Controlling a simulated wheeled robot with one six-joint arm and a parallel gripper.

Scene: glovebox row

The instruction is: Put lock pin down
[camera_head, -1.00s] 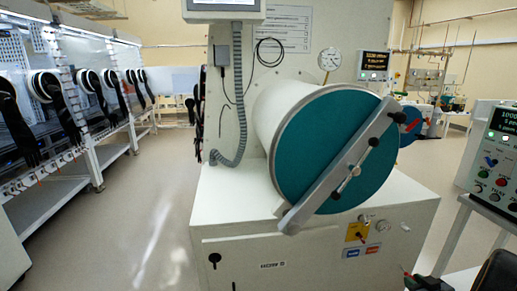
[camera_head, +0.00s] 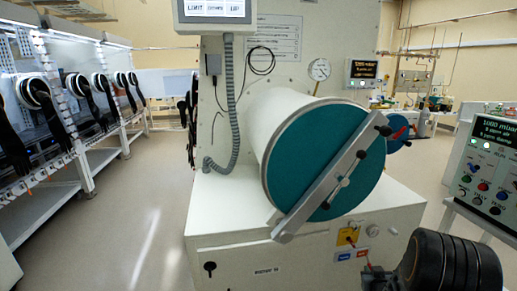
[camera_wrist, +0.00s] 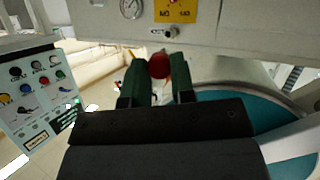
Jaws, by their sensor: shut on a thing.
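My gripper (camera_wrist: 158,80) is shut on the lock pin, whose round red end (camera_wrist: 158,66) shows between the two dark green fingers in the wrist view. The rest of the pin is mostly hidden by the fingers and the dark gripper body. In the head view my gripper (camera_head: 374,275) is at the lower right, in front of the white cabinet (camera_head: 225,258). The pin is small and hard to make out there. A yellow plate (camera_head: 347,237) is on the cabinet front, just above and left of the gripper; it also shows in the wrist view (camera_wrist: 175,11).
A large cylinder with a teal round door (camera_head: 300,170) and a diagonal grey bar (camera_head: 325,185) stands above the cabinet front. A control box (camera_head: 490,170) is on a stand at the right. Gloveboxes with black gloves line the left. Open floor (camera_head: 145,215) lies between.

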